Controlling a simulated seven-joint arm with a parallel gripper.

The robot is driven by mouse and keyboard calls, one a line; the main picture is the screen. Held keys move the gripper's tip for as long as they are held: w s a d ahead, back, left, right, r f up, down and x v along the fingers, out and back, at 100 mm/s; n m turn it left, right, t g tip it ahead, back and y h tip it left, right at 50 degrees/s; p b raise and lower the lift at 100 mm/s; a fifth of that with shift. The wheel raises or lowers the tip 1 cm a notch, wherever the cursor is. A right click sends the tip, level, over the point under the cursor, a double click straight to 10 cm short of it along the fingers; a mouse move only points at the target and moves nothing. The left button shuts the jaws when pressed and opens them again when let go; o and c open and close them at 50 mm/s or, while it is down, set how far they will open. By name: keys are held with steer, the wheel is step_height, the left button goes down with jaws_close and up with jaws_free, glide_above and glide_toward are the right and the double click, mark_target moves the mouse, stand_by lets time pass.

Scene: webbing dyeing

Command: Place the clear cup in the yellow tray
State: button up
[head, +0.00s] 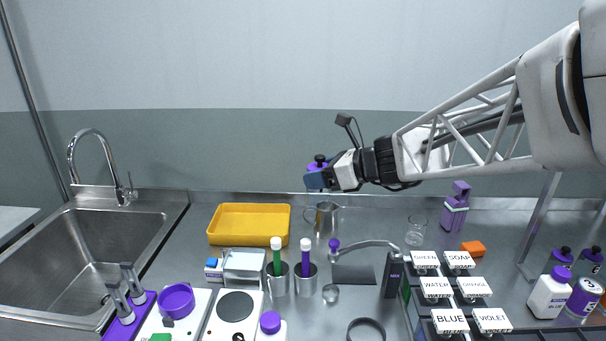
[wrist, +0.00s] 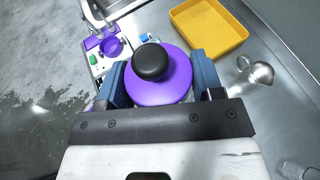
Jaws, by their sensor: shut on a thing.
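The clear cup (head: 415,231) stands on the steel counter at the back, right of the metal pitcher. A clear shape (wrist: 296,170) at the lower right of the wrist view appears to be it. The yellow tray (head: 249,236) lies at the back left of the counter; it also shows in the wrist view (wrist: 212,49) and looks empty. My gripper (head: 315,178) is high above the counter, between tray and cup. In the wrist view its blue fingers (wrist: 160,82) are shut on a round purple lid (wrist: 158,94) with a black knob. The cup is apart from my gripper.
The metal pitcher (head: 324,217) stands between tray and cup. A purple bottle (head: 455,207) and orange block (head: 473,247) are right of the cup. Labelled boxes (head: 437,288), metal cups with tubes (head: 306,278) and a thin-armed stand (head: 391,275) are in front. A sink (head: 110,250) is left.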

steer(key=w+a+f+n+g, duration=0.1)
steer(key=w+a+f, duration=0.4)
steer(key=w, duration=0.4)
steer(key=w+a+f, duration=0.3)
steer(key=w+a, duration=0.4)
steer(key=w, duration=0.1)
steer(key=w+a+f+n+g, duration=0.1)
steer(key=w+a+f, duration=0.4)
steer(key=w, duration=0.4)
steer(key=shift+a+f, duration=0.3)
steer(key=shift+f, duration=0.4)
steer(key=shift+a+f, duration=0.25)
steer(key=shift+f, duration=0.4)
steer(key=shift+a+f, duration=0.3)
steer(key=shift+f, duration=0.4)
step_height(320, 180, down, 6)
steer(key=shift+f, duration=0.2)
steer(key=shift+f, duration=1.8)
steer(key=shift+f, duration=0.1)
